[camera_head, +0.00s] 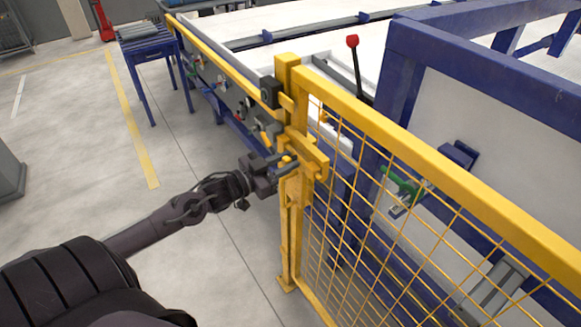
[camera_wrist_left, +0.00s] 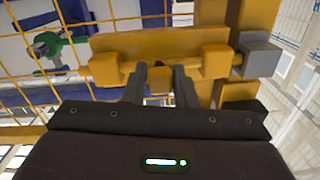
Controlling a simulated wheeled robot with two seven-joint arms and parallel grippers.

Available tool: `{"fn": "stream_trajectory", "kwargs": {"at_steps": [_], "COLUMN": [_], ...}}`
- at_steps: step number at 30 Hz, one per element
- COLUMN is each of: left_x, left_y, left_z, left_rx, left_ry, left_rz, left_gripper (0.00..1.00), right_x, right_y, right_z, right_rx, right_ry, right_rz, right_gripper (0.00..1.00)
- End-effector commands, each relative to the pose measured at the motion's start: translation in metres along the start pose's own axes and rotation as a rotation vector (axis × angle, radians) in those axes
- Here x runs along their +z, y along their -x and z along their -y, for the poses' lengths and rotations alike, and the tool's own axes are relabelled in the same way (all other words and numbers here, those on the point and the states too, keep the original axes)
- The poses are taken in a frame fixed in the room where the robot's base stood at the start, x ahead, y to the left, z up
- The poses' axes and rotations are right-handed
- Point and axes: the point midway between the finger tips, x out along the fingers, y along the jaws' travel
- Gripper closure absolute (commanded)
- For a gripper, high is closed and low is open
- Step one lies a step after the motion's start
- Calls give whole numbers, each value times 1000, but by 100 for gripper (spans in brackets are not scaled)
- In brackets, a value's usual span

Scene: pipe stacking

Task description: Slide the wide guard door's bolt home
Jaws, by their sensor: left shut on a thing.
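The wide guard door (camera_head: 420,150) is a yellow frame with wire mesh, standing beside a yellow post (camera_head: 285,230). Its yellow bolt assembly (camera_head: 312,160) is at the top corner by the post. In the left wrist view a yellow plate (camera_wrist_left: 150,45) carries yellow blocks, with a grey block (camera_wrist_left: 258,57) at its right end. My left gripper (camera_head: 284,166) is at the bolt, its fingers closed around a small yellow-orange handle (camera_wrist_left: 159,84). The fingers partly hide the handle, and I cannot tell how far the bolt reaches into its keeper. My right gripper is out of view.
A black box (camera_head: 270,91) sits on the post above the bolt. Behind the door are blue machine frames (camera_head: 400,70) and a green-handled part (camera_head: 402,183). A blue roller table (camera_head: 150,48) stands at the back left. The floor left of the post is clear.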

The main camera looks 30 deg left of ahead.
Motion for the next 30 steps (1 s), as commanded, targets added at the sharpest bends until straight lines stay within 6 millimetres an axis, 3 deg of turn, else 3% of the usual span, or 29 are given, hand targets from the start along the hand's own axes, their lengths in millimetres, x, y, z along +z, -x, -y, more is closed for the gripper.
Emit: {"fn": "stream_trajectory", "kwargs": {"at_steps": [1,4,14,15,20,30], "left_x": [0,2,3,2,2,4], "left_y": [-1,-1,-1,-1,-1,2], "left_z": [14,28,35,35,34,32], "left_rx": [-9,-8,-9,-10,-8,-4], "left_ry": [-5,-5,-5,-5,-5,-2], "left_rz": [-3,-2,-2,-2,-2,-1], "left_gripper": [100,100,100,74,53,53], "right_x": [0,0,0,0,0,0], "right_y": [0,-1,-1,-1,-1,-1], "right_z": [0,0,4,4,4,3], "right_rx": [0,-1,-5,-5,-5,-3], "right_ry": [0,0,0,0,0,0], "right_rz": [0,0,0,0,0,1], "right_gripper": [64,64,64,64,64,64]}}
